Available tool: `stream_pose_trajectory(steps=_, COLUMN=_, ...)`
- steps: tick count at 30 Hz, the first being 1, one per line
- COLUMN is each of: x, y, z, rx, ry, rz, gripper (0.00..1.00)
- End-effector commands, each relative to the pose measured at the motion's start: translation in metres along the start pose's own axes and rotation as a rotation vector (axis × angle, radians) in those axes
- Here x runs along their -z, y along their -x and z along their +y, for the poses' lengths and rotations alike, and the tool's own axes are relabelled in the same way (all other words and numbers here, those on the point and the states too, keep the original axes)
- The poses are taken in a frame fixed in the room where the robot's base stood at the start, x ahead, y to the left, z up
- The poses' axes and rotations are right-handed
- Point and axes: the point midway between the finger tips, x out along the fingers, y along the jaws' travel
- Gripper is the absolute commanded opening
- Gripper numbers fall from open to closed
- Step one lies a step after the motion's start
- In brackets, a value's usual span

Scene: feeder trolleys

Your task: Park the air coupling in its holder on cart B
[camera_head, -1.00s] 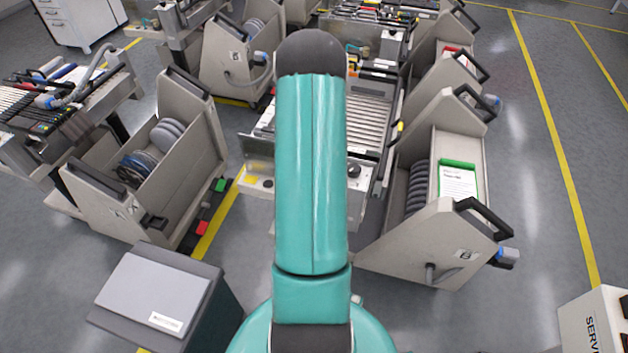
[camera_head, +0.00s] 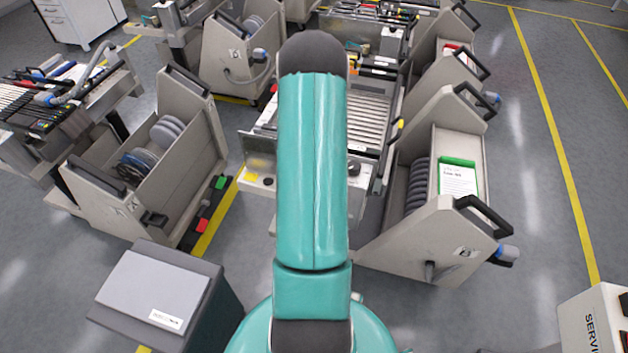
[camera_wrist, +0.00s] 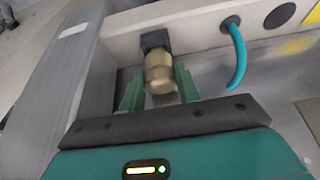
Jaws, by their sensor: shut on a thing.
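In the wrist view my gripper (camera_wrist: 158,78) has its two green fingers on either side of a brass air coupling (camera_wrist: 160,70) and is shut on it. The far end of the coupling meets a black block (camera_wrist: 154,40) on a pale panel, which looks like the holder. I cannot tell whether the coupling is seated in it. A teal hose (camera_wrist: 237,55) curves down from the panel just to the right, apart from the fingers. In the head view my arm hides the gripper and coupling. The right cart (camera_head: 425,245) bears a small mark that I cannot read surely.
In the wrist view a grey wall (camera_wrist: 62,85) stands close on the left. The panel also carries a dark round port (camera_wrist: 280,15). In the head view a left cart (camera_head: 135,195) holds reels, and a grey box (camera_head: 155,290) stands front left.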

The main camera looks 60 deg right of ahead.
Motion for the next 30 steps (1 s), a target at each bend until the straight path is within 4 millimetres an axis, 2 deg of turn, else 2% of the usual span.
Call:
stream_pose_trajectory(steps=14, x=-0.0024, y=-0.0062, z=0.0001, rx=-0.001, ry=0.000, rz=0.000, gripper=0.00)
stream_pose_trajectory(steps=15, x=-0.0022, y=-0.0061, z=0.0001, rx=-0.001, ry=0.000, rz=0.000, gripper=0.38)
stream_pose_trajectory(steps=18, x=-0.0022, y=-0.0059, z=0.0000, rx=-0.001, ry=0.000, rz=0.000, gripper=0.57)
stream_pose_trajectory(steps=30, x=-0.0021, y=-0.0005, z=-0.0006, rx=-0.001, ry=0.003, rz=0.001, gripper=0.57)
